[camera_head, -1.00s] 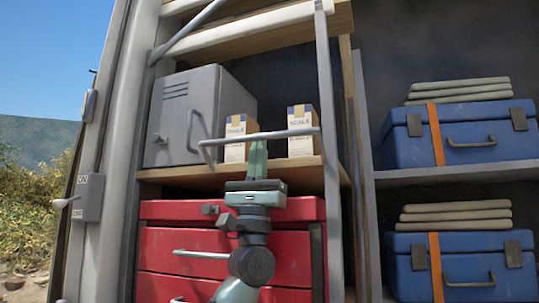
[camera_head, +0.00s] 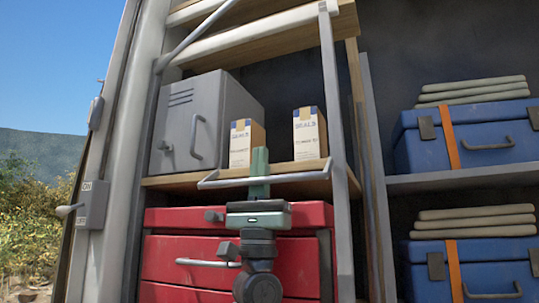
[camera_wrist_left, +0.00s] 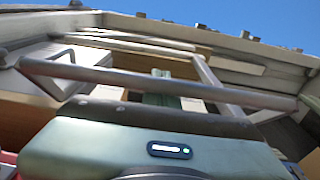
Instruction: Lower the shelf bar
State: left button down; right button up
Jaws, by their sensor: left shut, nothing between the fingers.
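The shelf bar (camera_head: 295,177) is a grey rod with a bent left end, crossing the front of the middle shelf near its edge. It also crosses the left wrist view (camera_wrist_left: 180,81). My left gripper (camera_head: 260,160) points up in front of the shelf, with its green fingers shut and empty. In the head view the fingers cross the bar; in the left wrist view the bar passes over the fingers (camera_wrist_left: 162,74) and hides part of them. I cannot tell whether they touch. My right gripper is not in view.
Two seal boxes (camera_head: 310,134) (camera_head: 246,143) and a grey metal cabinet (camera_head: 204,122) stand on the wooden shelf behind the bar. Red drawers (camera_head: 180,262) are below. A switch box (camera_head: 93,205) is on the left post. Blue cases (camera_head: 480,137) fill the shelves at right.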

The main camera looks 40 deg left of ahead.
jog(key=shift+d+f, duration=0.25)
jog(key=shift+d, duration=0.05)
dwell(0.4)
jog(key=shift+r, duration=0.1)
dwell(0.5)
